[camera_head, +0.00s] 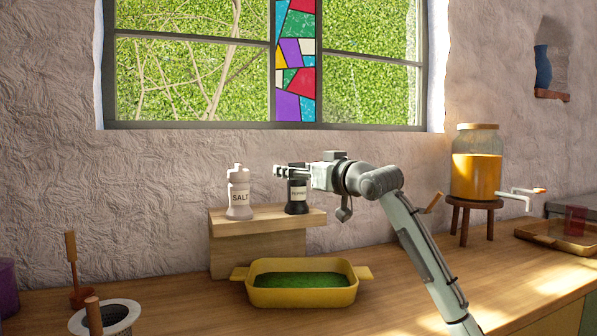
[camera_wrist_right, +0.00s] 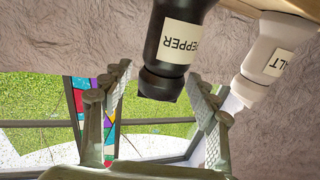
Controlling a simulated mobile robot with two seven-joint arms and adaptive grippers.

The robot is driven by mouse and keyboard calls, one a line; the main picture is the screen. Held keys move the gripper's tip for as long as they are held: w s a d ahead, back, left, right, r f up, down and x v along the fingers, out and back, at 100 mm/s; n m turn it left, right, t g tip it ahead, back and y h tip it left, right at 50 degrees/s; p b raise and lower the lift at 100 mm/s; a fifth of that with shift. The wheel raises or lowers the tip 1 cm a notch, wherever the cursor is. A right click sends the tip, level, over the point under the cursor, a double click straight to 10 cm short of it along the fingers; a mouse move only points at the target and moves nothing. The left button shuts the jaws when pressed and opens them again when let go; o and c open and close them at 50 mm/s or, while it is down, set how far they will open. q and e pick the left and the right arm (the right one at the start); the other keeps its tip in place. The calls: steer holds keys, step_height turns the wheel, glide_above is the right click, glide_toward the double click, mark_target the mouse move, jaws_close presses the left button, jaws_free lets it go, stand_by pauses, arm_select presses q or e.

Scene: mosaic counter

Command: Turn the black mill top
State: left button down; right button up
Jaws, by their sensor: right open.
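The black pepper mill (camera_head: 297,195) stands upright on a wooden shelf block, its label reading PEPPER. In the right wrist view, which is upside down, the mill (camera_wrist_right: 176,45) hangs from the upper edge with its dark top between my fingers. My right gripper (camera_head: 290,171) is level with the mill top in the head view and partly hides it. In the wrist view my right gripper (camera_wrist_right: 163,92) is open, with visible gaps between the fingers and the mill top. A white salt shaker (camera_head: 239,193) stands left of the mill. My left gripper is not in view.
The wooden shelf block (camera_head: 258,243) rests on the counter against the wall. A yellow dish (camera_head: 302,297) with green contents sits in front. A jar dispenser (camera_head: 477,165) stands on a stool at right. A strainer (camera_head: 122,316) is front left.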

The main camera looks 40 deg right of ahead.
steer(key=s, duration=1.2)
steer(key=shift+d, duration=0.15)
